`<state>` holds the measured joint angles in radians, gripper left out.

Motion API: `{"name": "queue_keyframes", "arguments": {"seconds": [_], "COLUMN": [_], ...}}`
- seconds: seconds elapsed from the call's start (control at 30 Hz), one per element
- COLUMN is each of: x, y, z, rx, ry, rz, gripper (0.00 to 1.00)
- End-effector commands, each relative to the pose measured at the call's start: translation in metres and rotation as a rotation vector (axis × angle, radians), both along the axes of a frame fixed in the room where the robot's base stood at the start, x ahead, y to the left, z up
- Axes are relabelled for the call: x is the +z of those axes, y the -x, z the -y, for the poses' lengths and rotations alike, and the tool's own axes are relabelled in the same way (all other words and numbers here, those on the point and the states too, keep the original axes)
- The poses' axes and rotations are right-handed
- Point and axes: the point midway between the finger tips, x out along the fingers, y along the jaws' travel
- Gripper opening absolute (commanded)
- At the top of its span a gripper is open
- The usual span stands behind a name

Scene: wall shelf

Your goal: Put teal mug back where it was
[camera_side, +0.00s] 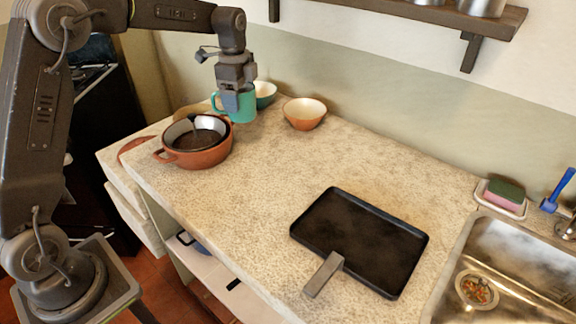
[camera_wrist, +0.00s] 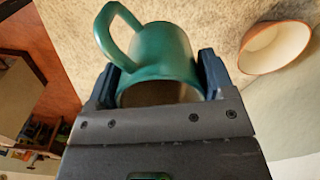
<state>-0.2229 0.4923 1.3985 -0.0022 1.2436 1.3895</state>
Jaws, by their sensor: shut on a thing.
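The teal mug (camera_side: 244,106) is at the back left of the counter in the side view, between the fingers of my gripper (camera_side: 231,104). My gripper is shut on it. In the wrist view the mug (camera_wrist: 163,55) fills the space between the two dark fingertips of my gripper (camera_wrist: 160,80), with its handle at the upper left. I cannot tell whether the mug's base touches the counter. The wall shelf (camera_side: 420,18) is at the top right of the side view, away from the mug.
An orange-brown pot (camera_side: 200,158) stands just in front of the mug. A teal bowl (camera_side: 265,92) and an orange bowl (camera_side: 304,115) are close on the right. A black griddle pan (camera_side: 360,245) lies on the counter (camera_side: 265,190) near the sink (camera_side: 515,265). The counter's middle is clear.

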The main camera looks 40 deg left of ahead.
Motion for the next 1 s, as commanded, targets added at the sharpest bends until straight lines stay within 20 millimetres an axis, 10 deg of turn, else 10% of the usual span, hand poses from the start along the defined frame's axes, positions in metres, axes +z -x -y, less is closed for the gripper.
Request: {"name": "queue_keyframes", "arguments": {"seconds": [1.0], "x": [-0.099], "y": [-0.052], "z": [0.105], "rx": [0.003], "ry": [0.0], "rz": [0.0], "gripper": [0.39]}}
